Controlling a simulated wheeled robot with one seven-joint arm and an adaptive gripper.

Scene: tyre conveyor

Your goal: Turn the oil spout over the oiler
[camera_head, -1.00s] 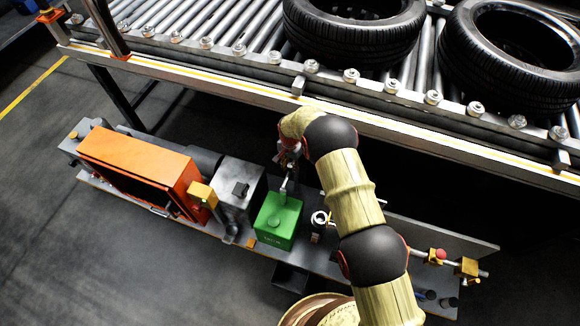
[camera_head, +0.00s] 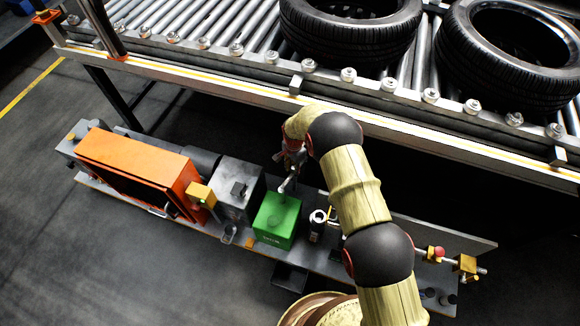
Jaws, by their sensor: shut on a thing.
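A green oil box (camera_head: 276,222) stands on the grey machine bench. A short grey piece (camera_head: 287,186), which looks like the oil spout, rises at its top back edge. My gripper (camera_head: 291,172) reaches down from behind and is shut on this piece; the fingers are small and partly hidden by my wrist. A small round cup with a pale rim (camera_head: 317,224), likely the oiler, stands just right of the green box. The spout's outlet end is too small to make out.
An orange housing (camera_head: 140,168) and a grey motor block (camera_head: 238,188) stand left of the green box. A roller conveyor (camera_head: 215,70) with two tyres (camera_head: 350,38) runs behind. A red knob (camera_head: 438,253) sits at the bench's right end.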

